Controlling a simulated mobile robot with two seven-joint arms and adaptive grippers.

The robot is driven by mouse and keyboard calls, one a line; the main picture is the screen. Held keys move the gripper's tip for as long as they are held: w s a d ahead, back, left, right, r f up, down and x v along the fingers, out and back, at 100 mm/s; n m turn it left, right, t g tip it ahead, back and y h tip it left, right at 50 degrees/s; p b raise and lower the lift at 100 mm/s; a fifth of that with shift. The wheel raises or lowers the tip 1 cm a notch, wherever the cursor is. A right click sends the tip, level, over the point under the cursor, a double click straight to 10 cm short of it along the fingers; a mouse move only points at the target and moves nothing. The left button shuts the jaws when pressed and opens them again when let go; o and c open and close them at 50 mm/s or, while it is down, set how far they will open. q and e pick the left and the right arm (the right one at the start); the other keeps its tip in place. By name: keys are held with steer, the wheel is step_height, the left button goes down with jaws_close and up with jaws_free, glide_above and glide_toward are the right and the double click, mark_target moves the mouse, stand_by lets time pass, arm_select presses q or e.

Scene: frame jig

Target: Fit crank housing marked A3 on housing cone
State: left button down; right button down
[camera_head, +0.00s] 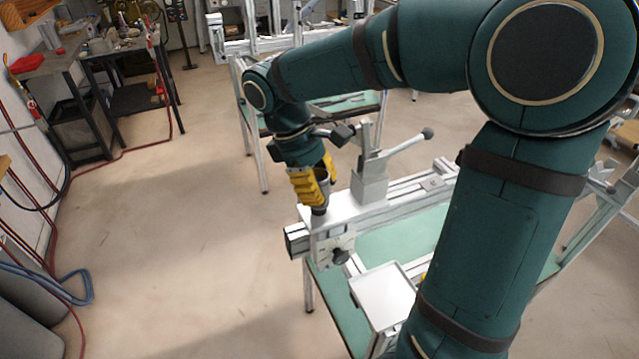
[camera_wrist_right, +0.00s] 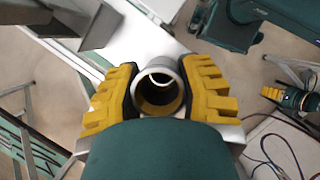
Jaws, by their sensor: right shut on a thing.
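My right gripper (camera_head: 313,188) is shut on a grey hollow cylinder, the crank housing (camera_head: 323,182), over the left end of the frame jig. In the right wrist view the yellow fingers (camera_wrist_right: 157,95) press on both sides of the housing (camera_wrist_right: 146,73), whose open round end faces the camera. A dark round end shows below the fingers, close to the jig's pale plate (camera_head: 345,206); I cannot tell whether it is housing or cone. The A3 mark is not readable. My left gripper (camera_wrist_right: 290,97) shows small at the right of the wrist view, its opening unclear.
A grey block with a lever handle (camera_head: 410,141) stands on the jig rail just right of the gripper. A black knob (camera_head: 341,256) sits on the jig's front face. A white-topped box (camera_head: 383,294) stands nearer.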

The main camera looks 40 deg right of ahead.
steer(key=shift+f+b, duration=0.55)
steer(key=shift+f, duration=0.45)
steer(key=c, duration=0.5)
jaws_free()
steer(key=shift+c, duration=0.2)
steer(key=v, duration=1.2)
